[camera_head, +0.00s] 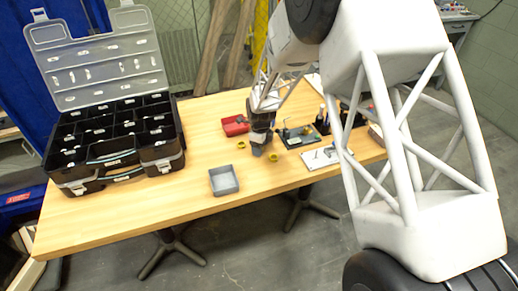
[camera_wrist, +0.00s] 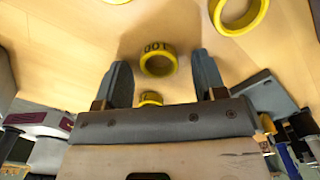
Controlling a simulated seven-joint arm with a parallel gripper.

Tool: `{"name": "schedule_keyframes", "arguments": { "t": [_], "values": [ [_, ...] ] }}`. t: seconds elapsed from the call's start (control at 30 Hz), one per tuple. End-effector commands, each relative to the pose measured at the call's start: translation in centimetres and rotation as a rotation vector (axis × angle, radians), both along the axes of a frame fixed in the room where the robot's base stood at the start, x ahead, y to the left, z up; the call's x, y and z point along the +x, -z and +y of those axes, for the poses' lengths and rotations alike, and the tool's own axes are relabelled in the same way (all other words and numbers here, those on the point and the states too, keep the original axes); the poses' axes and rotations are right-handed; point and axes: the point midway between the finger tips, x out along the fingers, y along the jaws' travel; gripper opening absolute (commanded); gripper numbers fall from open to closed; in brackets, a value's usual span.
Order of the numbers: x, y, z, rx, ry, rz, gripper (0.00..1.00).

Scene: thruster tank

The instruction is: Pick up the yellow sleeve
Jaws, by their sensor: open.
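Several yellow ring-shaped sleeves lie on the wooden table. In the wrist view, a yellow sleeve marked "001" (camera_wrist: 158,60) lies between and just ahead of the fingertips of my gripper (camera_wrist: 162,72). My gripper is open, with nothing held. Another yellow piece (camera_wrist: 150,98) shows between the fingers, partly hidden by the gripper body. A larger-looking yellow ring (camera_wrist: 238,16) is at the top right. In the head view, my gripper (camera_head: 257,151) points down over the table, with one yellow sleeve (camera_head: 241,145) to its left and another (camera_head: 273,157) to its right.
A grey tray (camera_head: 223,180) stands in front of my gripper, and a red bin (camera_head: 234,125) behind it. A large open organizer case (camera_head: 115,140) fills the table's left. A dark green board with parts (camera_head: 300,137) and a white sheet (camera_head: 322,158) lie to the right.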

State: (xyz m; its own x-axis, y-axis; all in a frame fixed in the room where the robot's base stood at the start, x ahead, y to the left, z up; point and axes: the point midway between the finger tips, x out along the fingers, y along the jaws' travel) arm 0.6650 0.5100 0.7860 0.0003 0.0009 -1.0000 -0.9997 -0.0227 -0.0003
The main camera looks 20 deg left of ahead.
Motion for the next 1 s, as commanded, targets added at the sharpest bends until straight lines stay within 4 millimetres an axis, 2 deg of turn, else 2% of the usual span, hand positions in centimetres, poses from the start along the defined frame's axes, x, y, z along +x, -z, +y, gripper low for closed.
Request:
{"name": "schedule_keyframes", "arguments": {
  "t": [0.2, 0.53, 1.0],
  "values": [
    [0.0, -0.01, 0.0, 0.0, 0.0, 0.0, 0.63],
    [0.0, -0.02, 0.0, 0.0, 0.0, 0.0, 0.12],
    [0.02, -0.4, 0.02, 0.0, 0.0, -0.001, 0.11]
  ]
}}
